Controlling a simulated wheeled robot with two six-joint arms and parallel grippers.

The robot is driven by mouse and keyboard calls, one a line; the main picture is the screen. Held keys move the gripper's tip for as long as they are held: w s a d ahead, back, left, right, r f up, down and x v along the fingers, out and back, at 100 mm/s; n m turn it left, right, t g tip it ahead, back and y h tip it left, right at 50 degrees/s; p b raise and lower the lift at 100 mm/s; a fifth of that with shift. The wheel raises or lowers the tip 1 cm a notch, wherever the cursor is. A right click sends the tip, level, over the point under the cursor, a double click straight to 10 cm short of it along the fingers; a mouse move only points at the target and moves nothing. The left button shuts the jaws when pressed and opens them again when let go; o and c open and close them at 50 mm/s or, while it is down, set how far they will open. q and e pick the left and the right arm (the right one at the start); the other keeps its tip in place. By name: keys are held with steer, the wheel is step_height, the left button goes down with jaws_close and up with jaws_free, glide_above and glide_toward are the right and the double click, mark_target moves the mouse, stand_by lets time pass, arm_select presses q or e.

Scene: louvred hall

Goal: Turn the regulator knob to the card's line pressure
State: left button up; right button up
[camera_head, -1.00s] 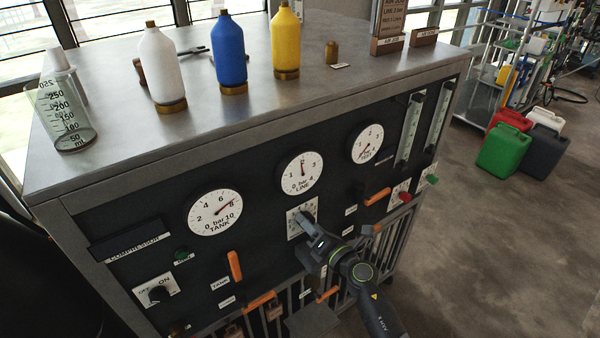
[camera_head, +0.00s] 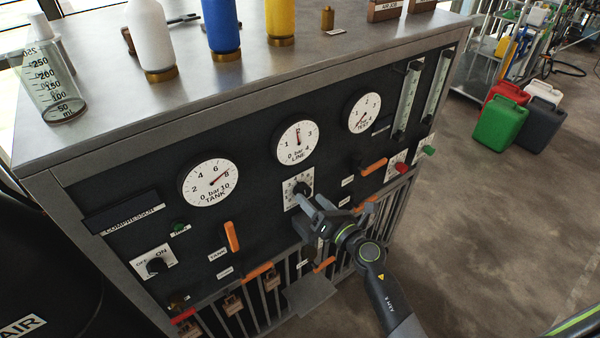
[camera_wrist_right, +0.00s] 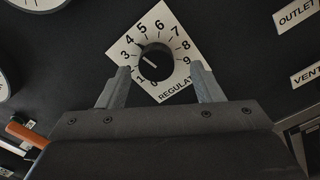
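The regulator knob (camera_head: 302,188) is black on a white dial plate (camera_head: 291,203) in the middle of the panel. In the right wrist view the knob (camera_wrist_right: 156,62) has its white mark pointing up-left, around 3 to 4. My right gripper (camera_head: 313,204) is open just in front of the knob; in the wrist view its fingers (camera_wrist_right: 163,72) stand apart, to either side of and below the knob, with gaps. The LINE gauge (camera_head: 295,141) needle points almost straight up, near 2. The card's text is out of frame; only wooden holder bases (camera_head: 385,10) show. My left gripper is not in view.
The TANK gauge (camera_head: 210,183) and TEST gauge (camera_head: 364,112) flank the LINE gauge. Orange handles (camera_head: 232,236) stick out of the panel. Bottles (camera_head: 224,25) and a measuring beaker (camera_head: 50,90) stand on top.

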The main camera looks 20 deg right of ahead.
mark_target(305, 194)
steer(key=s+d+n+b, duration=0.1)
steer(key=s+d+n, duration=0.1)
steer(key=s+n, duration=0.5)
steer(key=x, duration=0.9)
steer(key=shift+w, duration=0.4)
steer(key=shift+w+r, duration=0.1)
steer(key=shift+w+a, duration=0.1)
steer(key=shift+w, duration=0.05)
jaws_close()
